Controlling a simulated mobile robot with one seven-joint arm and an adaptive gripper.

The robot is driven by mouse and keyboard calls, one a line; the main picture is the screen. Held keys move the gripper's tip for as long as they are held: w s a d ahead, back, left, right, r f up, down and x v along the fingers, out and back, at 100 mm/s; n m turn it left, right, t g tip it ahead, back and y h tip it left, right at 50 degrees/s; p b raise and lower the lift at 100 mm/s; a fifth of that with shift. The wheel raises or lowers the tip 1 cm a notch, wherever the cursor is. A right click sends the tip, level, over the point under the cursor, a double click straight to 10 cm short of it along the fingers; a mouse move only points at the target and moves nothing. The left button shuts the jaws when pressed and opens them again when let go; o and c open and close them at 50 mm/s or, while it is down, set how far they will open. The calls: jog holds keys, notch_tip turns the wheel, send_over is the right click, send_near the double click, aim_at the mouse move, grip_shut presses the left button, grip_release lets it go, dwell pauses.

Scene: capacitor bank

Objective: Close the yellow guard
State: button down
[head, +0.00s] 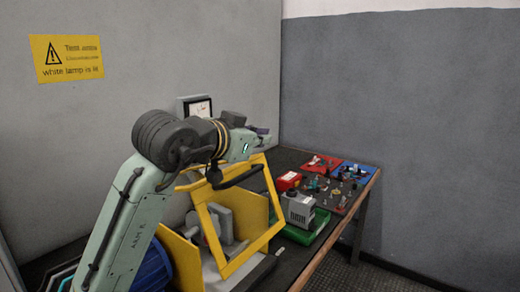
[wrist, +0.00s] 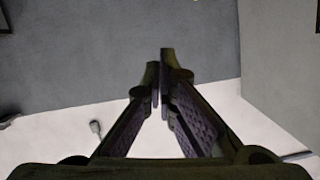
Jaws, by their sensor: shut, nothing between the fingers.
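The yellow guard (head: 211,230) is an open rectangular frame, tilted up over the yellow-sided fixture on the bench in the head view. A dark curved bar (head: 238,179), which looks like its handle, lies along its upper edge. My gripper (head: 264,131) is above the guard's upper right corner and appears apart from it. In the wrist view my gripper (wrist: 159,78) has its two dark fingers drawn together with nothing between them. The guard is not recognisable in the wrist view. My arm hides part of the guard's left side.
A grey box (head: 298,208) sits on a green tray (head: 308,234) right of the guard.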

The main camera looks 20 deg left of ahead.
jog(key=f, duration=0.2)
jog(key=w+f, duration=0.1)
jog(key=f, duration=0.1)
jog(key=shift+a+f+p, duration=0.1)
jog(key=shift+a+p, duration=0.15)
jog(key=shift+p, duration=0.1)
jog(key=shift+m, duration=0.6)
jog(key=f+b, duration=0.1)
jog(key=d+f+b, duration=0.1)
jog(key=f+b, duration=0.2)
jog(key=f, duration=0.1)
jog(key=shift+s+d+f+b, duration=0.1)
jog(key=shift+s+d+b, duration=0.2)
jog(key=shift+d+b, duration=0.1)
